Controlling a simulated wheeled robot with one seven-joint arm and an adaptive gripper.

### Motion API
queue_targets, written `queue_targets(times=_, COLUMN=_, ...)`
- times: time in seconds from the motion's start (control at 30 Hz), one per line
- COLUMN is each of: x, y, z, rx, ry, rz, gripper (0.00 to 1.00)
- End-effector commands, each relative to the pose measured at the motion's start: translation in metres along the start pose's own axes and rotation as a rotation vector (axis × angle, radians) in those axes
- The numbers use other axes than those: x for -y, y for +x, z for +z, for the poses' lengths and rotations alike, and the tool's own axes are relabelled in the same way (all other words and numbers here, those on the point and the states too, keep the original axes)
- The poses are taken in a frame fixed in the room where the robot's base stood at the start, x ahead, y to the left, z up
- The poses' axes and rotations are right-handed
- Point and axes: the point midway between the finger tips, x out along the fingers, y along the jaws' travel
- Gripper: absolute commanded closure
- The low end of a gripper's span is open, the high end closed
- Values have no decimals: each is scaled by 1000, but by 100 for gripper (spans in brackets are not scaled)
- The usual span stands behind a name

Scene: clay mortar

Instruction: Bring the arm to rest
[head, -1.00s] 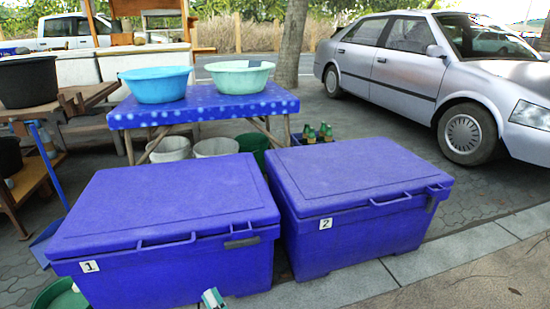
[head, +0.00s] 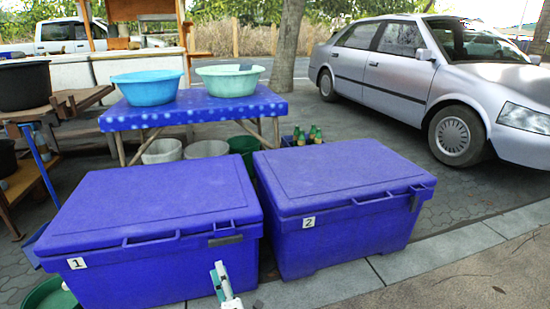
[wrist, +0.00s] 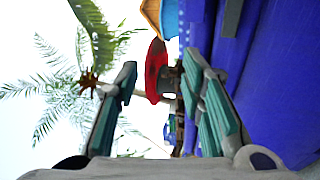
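My gripper (wrist: 160,68) is open and empty in the wrist view, its two fingers wide apart with teal pads. The wrist picture is turned on its side, with sky at the left and a blue surface (wrist: 268,85) at the right. Box 1 (head: 150,205) is at the left and box 2 (head: 345,178) at the right, both shut.
Behind the boxes, a blue table (head: 200,110) holds a blue basin (head: 152,87) and a pale green basin (head: 230,79). Bottles (head: 308,135) stand beside it. A silver car (head: 435,80) is parked at the right. Pavement (head: 450,275) at the lower right is clear.

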Motion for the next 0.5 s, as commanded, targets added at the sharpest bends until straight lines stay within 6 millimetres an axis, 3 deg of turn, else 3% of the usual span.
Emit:
queue_targets(times=0.3, x=-20, y=64, z=69, rx=327, ry=256, rz=-205, gripper=64)
queue_targets(times=0.5, x=-42, y=86, z=114, rx=550, ry=486, rz=-357, gripper=64)
